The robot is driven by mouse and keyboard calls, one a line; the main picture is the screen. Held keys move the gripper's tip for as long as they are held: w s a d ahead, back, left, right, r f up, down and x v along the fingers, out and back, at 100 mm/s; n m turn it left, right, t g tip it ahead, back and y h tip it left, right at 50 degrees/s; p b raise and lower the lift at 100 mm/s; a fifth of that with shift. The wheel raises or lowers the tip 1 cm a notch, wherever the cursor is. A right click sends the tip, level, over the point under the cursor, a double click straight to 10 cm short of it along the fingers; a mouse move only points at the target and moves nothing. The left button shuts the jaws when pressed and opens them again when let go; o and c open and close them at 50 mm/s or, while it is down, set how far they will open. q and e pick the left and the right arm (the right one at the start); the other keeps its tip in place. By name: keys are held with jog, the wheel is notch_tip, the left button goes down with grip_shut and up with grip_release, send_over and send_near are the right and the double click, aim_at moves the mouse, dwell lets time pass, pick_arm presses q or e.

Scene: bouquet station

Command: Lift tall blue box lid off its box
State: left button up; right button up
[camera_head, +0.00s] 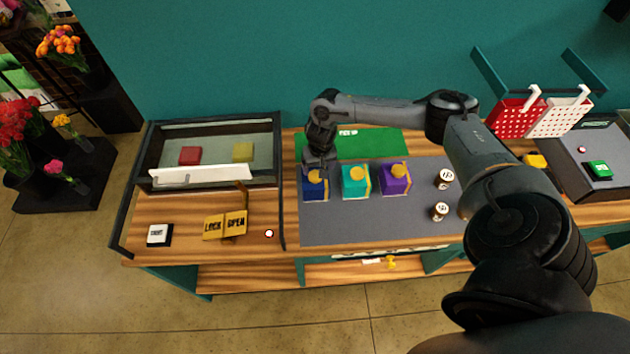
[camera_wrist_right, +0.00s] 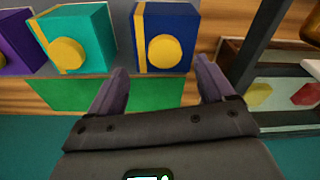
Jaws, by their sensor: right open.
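The tall blue box (camera_head: 316,189) stands at the left end of a row of three boxes on the grey mat. It has a yellow round knob on its lid and a yellow stripe; in the right wrist view the blue box (camera_wrist_right: 178,24) shows its knob facing the camera. My right gripper (camera_head: 317,170) is at the blue box and hides part of its top. In the wrist view my right gripper (camera_wrist_right: 162,82) is open and empty, its fingers apart on either side below the box in the picture. My left gripper is not in view.
A teal box (camera_head: 354,186) and a purple box (camera_head: 391,184) stand to the right of the blue one. A dark-framed glass case (camera_head: 216,150) with red and yellow blocks is close on the left. Two white-topped jars (camera_head: 442,195) stand further right. The front of the mat is clear.

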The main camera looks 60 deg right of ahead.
aim_at(315, 175)
jog(key=shift+w+d+f+p, duration=0.1)
jog(key=shift+w+f+p, duration=0.2)
jog(key=shift+f, duration=1)
jog(key=shift+w+d+f+p, duration=0.1)
jog(key=shift+w+f, duration=0.25)
jog(key=shift+f, duration=1.4)
jog(key=shift+c, duration=0.5)
jog(key=c, duration=1.3)
jog(key=shift+r, duration=0.15)
